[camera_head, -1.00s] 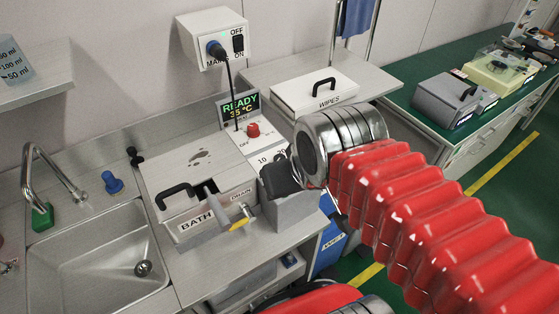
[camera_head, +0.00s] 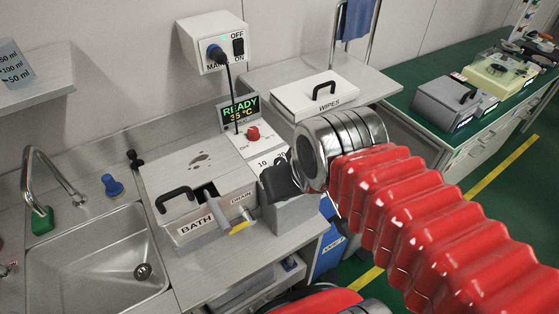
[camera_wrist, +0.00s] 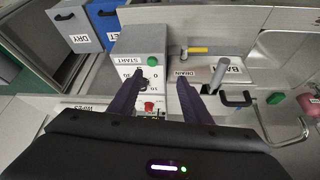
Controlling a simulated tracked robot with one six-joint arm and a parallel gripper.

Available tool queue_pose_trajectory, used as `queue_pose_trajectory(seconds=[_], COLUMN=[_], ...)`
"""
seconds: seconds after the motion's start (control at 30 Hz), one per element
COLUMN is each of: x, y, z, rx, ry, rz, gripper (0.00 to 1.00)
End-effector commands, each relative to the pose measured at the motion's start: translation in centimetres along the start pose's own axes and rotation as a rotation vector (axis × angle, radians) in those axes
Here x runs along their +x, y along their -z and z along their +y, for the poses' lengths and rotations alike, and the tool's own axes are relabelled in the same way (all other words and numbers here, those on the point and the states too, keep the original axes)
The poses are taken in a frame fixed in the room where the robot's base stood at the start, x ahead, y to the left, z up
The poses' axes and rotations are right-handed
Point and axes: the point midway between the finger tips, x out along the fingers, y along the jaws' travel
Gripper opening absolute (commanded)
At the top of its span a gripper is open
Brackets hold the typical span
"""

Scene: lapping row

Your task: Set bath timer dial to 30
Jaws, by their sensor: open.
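The bath timer panel (camera_head: 264,163) stands at the right side of the grey bath unit (camera_head: 198,182). Its front part, where the timer dial is, is hidden by my gripper in the head view; the numbers 10 and 20 show beside it. In the wrist view the panel (camera_wrist: 127,60) carries a green START button (camera_wrist: 152,61), printed numbers and a red knob (camera_wrist: 149,106). The timer dial lies close to the left finger and is partly hidden; its setting is unreadable. My gripper (camera_wrist: 161,77) is open over the panel, its fingers apart, and it shows dark in the head view (camera_head: 279,180).
A display (camera_head: 239,110) reads READY 35 °C. The mains box (camera_head: 213,42) is on the wall above, with a cable hanging down. A yellow drain lever (camera_head: 240,228) sits close to my gripper. A wipes box (camera_head: 315,94) stands behind the arm and a sink (camera_head: 95,255) is at left.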

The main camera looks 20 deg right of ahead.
Motion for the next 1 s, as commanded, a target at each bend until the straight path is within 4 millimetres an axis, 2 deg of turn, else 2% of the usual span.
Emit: queue_pose_trajectory(seconds=[0.33, 0.53, 0.8, 1.0], x=[0.1, 1.5, 2.8, 3.6], y=[0.0, -0.2, 2.3, 4.5], z=[0.1, 0.4, 1.0, 1.5], rx=[0.003, 0.012, 0.020, -0.074], ry=[-0.002, -0.006, -0.013, -0.008], rz=[-0.006, -0.056, -0.120, -0.173], gripper=[0.44, 0.44, 0.44, 0.44])
